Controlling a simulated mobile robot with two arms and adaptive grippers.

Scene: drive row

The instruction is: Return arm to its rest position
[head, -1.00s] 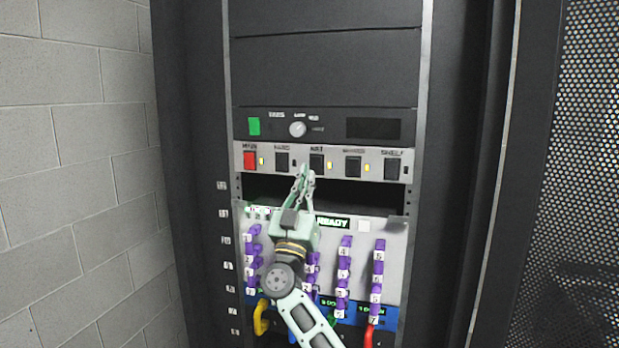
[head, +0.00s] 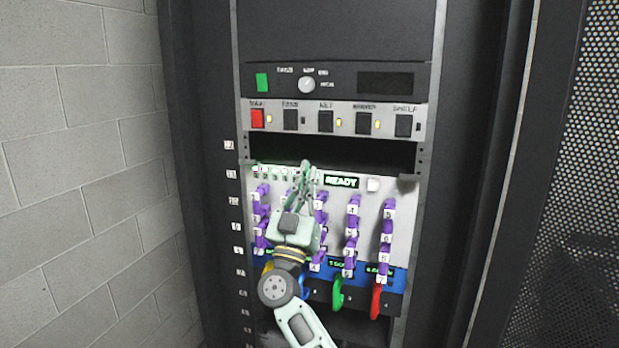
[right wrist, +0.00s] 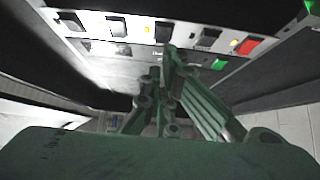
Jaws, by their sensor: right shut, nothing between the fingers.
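My right gripper (head: 306,168) is pale green and shows in the middle of the head view, in front of the rack's drive panel (head: 380,182). Its fingers point up and are shut with nothing between them. The fingertips overlap the top edge of the drive panel in the picture, left of the READY display (head: 341,181). In the right wrist view the shut fingers (right wrist: 172,55) point up toward the switch strip (right wrist: 137,28). I cannot tell from the frames whether they touch anything. My left gripper is not in view.
The switch strip (head: 345,118) has a red switch (head: 257,118) and several black ones. Purple numbered handles (head: 387,213) stick out of the drive panel, with a green loop (head: 338,294) and a red loop (head: 376,300) below. A brick wall (head: 80,120) is left, a perforated door (head: 575,200) right.

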